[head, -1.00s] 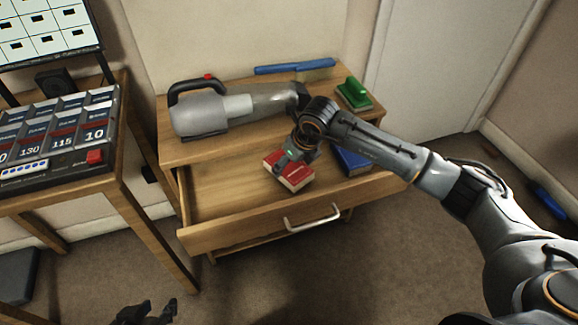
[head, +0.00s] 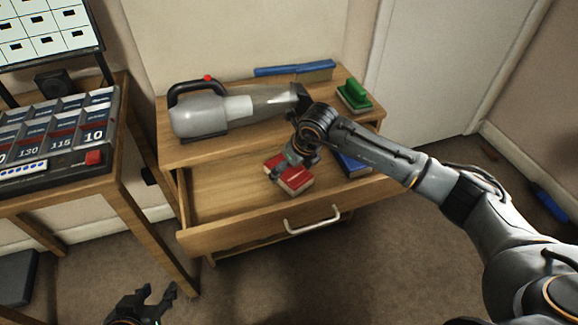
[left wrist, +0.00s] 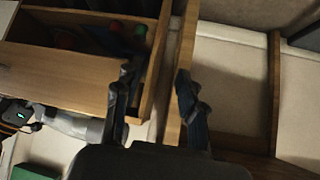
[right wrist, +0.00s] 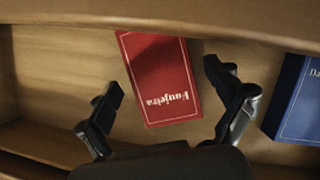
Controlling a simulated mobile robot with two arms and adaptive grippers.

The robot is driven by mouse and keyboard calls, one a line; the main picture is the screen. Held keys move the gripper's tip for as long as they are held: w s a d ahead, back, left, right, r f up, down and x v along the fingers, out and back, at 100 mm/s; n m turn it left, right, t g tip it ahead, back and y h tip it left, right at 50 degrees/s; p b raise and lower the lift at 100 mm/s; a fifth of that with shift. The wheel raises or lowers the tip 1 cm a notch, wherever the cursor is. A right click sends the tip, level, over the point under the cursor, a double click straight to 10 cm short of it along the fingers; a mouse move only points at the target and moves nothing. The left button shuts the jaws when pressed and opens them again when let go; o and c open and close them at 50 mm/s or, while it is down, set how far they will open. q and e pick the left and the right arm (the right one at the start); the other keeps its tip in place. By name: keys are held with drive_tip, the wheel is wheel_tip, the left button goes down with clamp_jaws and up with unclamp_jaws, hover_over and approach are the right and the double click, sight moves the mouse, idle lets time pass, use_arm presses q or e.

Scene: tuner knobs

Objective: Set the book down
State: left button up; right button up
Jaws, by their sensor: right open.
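The red book (head: 295,182) lies in the open drawer (head: 225,190). The right wrist view shows its cover (right wrist: 160,80) with white lettering, apparently flat on the drawer floor. My right gripper (head: 288,167) is over the book; in the right wrist view its fingers (right wrist: 165,90) are apart, one on each side, with gaps to the book. My left gripper (head: 158,297) is low in the head view, away from the drawer. Its fingers (left wrist: 157,90) are spread with nothing between them.
A blue book (head: 352,163) lies at the drawer's right, partly behind my right arm. A grey handheld vacuum (head: 205,115), blue-handled brush (head: 295,69) and green block (head: 354,95) are on the cabinet top. A table with a control panel (head: 60,140) stands left. The drawer's left side is clear.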

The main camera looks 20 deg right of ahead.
sight(296, 177)
drive_tip(key=p+v, duration=0.2)
drive_tip(key=v, duration=0.5)
drive_tip(key=shift+w+r, duration=0.1)
use_arm(q)
drive_tip(key=s+a+f+g, duration=0.1)
drive_tip(key=s+g, duration=0.1)
drive_tip(key=s, duration=0.2)
drive_tip(key=s+a+f+g+y, duration=0.1)
drive_tip(key=s+a+g, duration=0.1)
drive_tip(key=s, duration=0.3)
drive_tip(key=shift+s+f+g+p, duration=0.3)
drive_tip(key=shift+g+p, duration=0.1)
drive_tip(key=shift+g, duration=0.3)
use_arm(e)
drive_tip(key=shift+v, duration=2.5)
